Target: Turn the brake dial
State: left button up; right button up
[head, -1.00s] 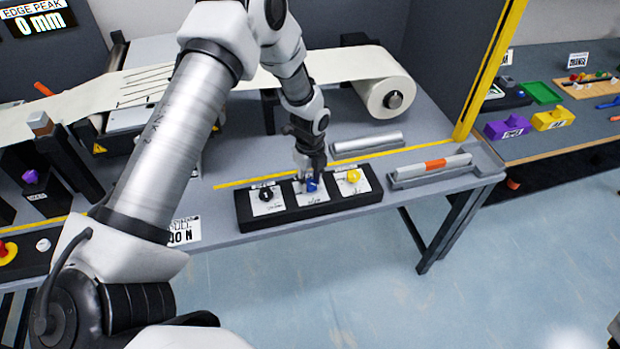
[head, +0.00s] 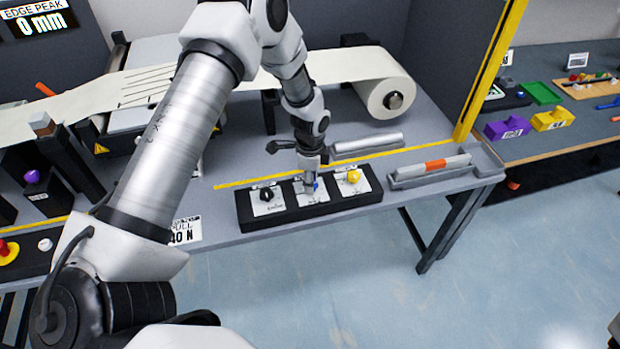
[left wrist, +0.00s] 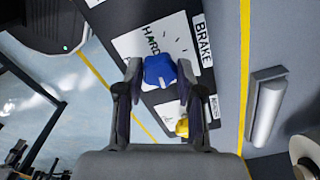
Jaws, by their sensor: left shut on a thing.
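The blue brake dial (head: 316,186) sits on the middle white plate of a black three-dial panel (head: 290,213). In the left wrist view the blue dial (left wrist: 159,71) lies beside the word BRAKE, with HARD printed on its plate. My left gripper (head: 311,184) reaches down onto the dial and hides much of it in the head view. In the left wrist view my left gripper (left wrist: 160,75) has one finger on each side of the knob, shut on it. My right gripper is not in view.
A black dial (head: 267,194) is left of the brake dial and a yellow dial (head: 353,176) is right of it. A paper roll (head: 385,97) stands behind.

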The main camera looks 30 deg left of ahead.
pick_arm(q)
jog(key=n+p, duration=0.1)
jog(key=n, duration=0.4)
jog(key=shift+n, duration=0.3)
jog(key=n+p, duration=0.1)
jog(key=n, duration=0.3)
jog(key=shift+r+n, duration=0.1)
jog(key=shift+n, duration=0.3)
jog(key=o, duration=1.2)
jog(key=shift+d, duration=0.1)
jog(key=shift+c, duration=0.2)
notch_tip(320, 180, up, 12)
